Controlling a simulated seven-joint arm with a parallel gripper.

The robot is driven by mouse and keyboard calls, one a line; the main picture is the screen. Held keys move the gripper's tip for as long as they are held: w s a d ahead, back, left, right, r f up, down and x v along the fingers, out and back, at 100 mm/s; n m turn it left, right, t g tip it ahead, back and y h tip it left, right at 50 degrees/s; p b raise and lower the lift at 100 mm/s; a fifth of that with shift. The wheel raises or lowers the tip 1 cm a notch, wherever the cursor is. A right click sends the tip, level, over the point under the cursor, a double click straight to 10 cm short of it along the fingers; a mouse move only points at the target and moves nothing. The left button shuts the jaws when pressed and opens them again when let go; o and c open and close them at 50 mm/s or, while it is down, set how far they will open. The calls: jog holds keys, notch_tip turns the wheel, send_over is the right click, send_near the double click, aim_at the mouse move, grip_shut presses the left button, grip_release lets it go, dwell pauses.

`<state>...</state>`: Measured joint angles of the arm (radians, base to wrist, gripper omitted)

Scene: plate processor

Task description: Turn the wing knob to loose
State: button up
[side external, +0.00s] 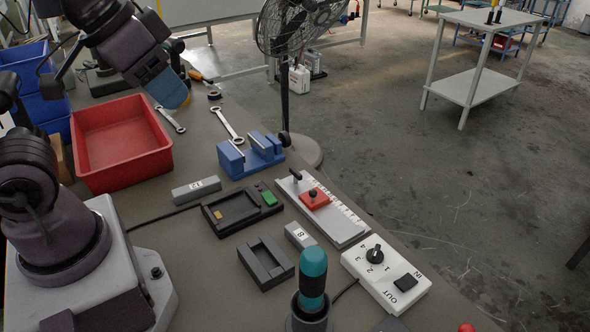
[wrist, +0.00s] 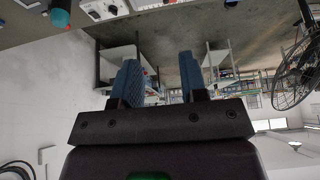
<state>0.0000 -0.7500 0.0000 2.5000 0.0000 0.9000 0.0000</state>
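No label reading loose is legible, so I cannot tell for certain which part is the wing knob. A small black elongated knob (side external: 295,175) sits at the far end of a white scaled rail (side external: 345,228). A white box (side external: 405,291) marked IN, OUT and numbers carries a black rotary knob (side external: 375,254). My gripper (side external: 172,92) is at the upper left near the red bin, away from these knobs. In the wrist view my gripper (wrist: 160,78) is open and empty.
A red bin (side external: 120,140), blue vise (side external: 250,154), wrench (side external: 227,125), dark tray (side external: 242,208), grey blocks (side external: 196,189) and a dark holder (side external: 265,262) crowd the bench. A teal-handled tool (side external: 312,272) stands upright at the front. A fan (side external: 296,25) stands beyond the bench edge.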

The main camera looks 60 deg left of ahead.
jog(key=m+g, duration=0.6)
jog(key=m, duration=1.2)
send_near(296, 171)
notch_tip(296, 171, down, 9)
jog(key=shift+s, duration=0.15)
grip_shut()
